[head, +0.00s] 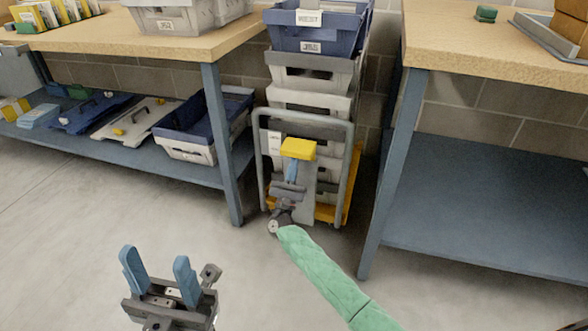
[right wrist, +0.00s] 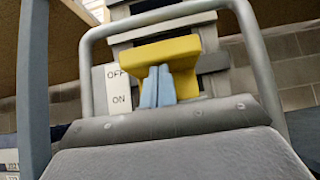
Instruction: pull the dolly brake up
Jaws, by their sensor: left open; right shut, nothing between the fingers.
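The dolly stands between two workbenches in the head view, with a grey tube handle (head: 348,150) and a stack of crates. Its brake is a yellow block (head: 298,148) inside the handle frame; it also shows in the right wrist view (right wrist: 186,50). A white OFF/ON label (right wrist: 119,89) is left of it. My right gripper (head: 292,166) is shut and empty. Its blue fingertips (right wrist: 157,72) overlap the yellow block's lower part; I cannot tell whether they touch it. My left gripper (head: 155,262) is open and empty, low at the front left, away from the dolly.
Workbench legs (head: 222,145) and (head: 392,175) flank the dolly closely on both sides. A blue crate (head: 318,32) tops the stack. The left lower shelf (head: 150,150) holds bins and lids; the right lower shelf (head: 490,215) is bare. The floor (head: 80,220) in front is clear.

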